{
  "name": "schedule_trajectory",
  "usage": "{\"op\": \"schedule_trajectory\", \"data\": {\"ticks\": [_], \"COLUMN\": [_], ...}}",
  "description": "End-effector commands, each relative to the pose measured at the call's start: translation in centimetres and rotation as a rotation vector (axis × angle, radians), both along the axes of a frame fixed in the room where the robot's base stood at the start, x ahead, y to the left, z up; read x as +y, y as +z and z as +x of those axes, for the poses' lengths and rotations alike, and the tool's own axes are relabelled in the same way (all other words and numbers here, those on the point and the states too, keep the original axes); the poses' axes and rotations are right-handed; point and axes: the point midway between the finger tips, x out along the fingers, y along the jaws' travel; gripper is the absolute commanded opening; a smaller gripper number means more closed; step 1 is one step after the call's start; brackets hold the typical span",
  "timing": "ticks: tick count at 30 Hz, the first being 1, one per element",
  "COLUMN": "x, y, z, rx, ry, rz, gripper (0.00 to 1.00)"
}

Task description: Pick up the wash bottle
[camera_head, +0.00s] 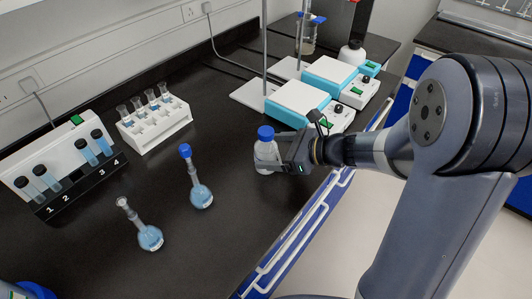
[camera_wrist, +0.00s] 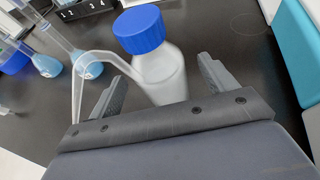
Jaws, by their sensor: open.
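The wash bottle (camera_head: 267,155) is a translucent white bottle with a blue cap, upright on the black bench near its front edge. In the wrist view the wash bottle (camera_wrist: 162,72) stands between and just beyond my two fingers, with a pale bent spout on its left side reaching down past the left finger. My gripper (camera_head: 287,164) is beside the bottle on its right in the head view. In the wrist view my gripper (camera_wrist: 162,84) is open, with a gap seen on each side of the bottle. The bottle's lower part is hidden by the gripper body.
Two blue-liquid flasks (camera_head: 201,195) (camera_head: 150,237) stand to the left. Behind are a white tube rack (camera_head: 155,128) and a numbered rack (camera_head: 62,185). Stirrer plates (camera_head: 297,102) stand close behind the gripper. The bench's front edge with a blue-white rail (camera_head: 300,229) runs just below the bottle.

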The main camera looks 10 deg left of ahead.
Motion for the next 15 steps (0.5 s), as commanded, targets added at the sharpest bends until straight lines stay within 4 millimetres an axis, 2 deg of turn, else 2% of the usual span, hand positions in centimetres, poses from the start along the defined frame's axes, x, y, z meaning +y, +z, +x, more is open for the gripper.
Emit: {"op": "schedule_trajectory", "data": {"ticks": [5,15], "x": [-0.02,-0.03], "y": [0.02,0.02], "z": [0.02,0.0], "rx": [0.0,0.0], "ry": [-0.001,-0.001], "rz": [0.0,0.0], "gripper": [0.8,0.52]}}
